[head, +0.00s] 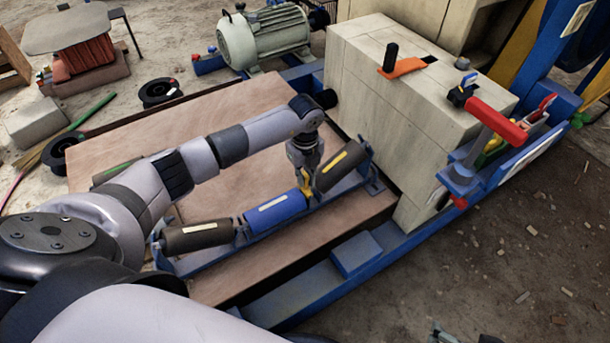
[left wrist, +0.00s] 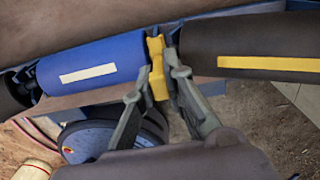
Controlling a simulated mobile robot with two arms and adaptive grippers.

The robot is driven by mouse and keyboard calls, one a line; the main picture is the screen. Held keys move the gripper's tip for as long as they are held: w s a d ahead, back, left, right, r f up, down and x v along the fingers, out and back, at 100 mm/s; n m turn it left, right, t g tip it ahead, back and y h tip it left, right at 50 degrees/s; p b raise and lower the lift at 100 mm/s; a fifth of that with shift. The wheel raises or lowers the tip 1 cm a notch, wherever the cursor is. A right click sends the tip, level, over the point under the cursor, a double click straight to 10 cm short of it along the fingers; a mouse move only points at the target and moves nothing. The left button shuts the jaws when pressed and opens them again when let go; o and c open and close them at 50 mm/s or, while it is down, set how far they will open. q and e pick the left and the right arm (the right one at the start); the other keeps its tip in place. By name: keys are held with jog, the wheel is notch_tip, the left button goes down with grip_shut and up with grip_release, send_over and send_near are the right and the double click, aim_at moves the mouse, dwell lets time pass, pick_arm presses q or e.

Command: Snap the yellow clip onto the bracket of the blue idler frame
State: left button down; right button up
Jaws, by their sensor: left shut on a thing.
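The yellow clip (head: 305,181) is between the fingertips of my left gripper (head: 304,166), which is shut on it. In the left wrist view the yellow clip (left wrist: 157,66) stands upright between the fingers of the left gripper (left wrist: 156,84). It is at the gap between the blue roller (left wrist: 92,70) and a dark roller with a yellow stripe (left wrist: 250,50). The blue idler frame (head: 268,226) carries the blue roller (head: 275,211) between two dark rollers. The bracket at the clip is mostly hidden, and I cannot tell whether the clip is seated on it. My right gripper (head: 462,338) shows only partly at the bottom edge.
The idler frame stands on a wooden board (head: 130,125). A large pale block (head: 400,100) rises close to the right of my left gripper. A red-handled blue clamp (head: 490,130) stands right of it. A grey motor (head: 265,38) is behind.

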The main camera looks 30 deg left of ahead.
pick_arm(q)
jog(key=shift+f, duration=0.15)
pick_arm(e)
jog(key=shift+w+a, duration=0.15)
jog(key=shift+w, duration=0.15)
pick_arm(q)
jog(key=shift+f, duration=0.35)
pick_arm(e)
jog(key=shift+w+a+r+t, duration=0.15)
jog(key=shift+w+r+t, duration=0.1)
jog(key=shift+w+t, duration=0.15)
jog(key=shift+w+a+r+t, duration=0.1)
jog(key=shift+w+r+t, duration=0.2)
jog(key=shift+w, duration=0.2)
pick_arm(q)
jog(key=c, duration=1.6)
grip_release()
jog(key=shift+o, duration=0.2)
pick_arm(e)
jog(key=shift+w, duration=0.1)
pick_arm(q)
notch_tip(320, 180, up, 12)
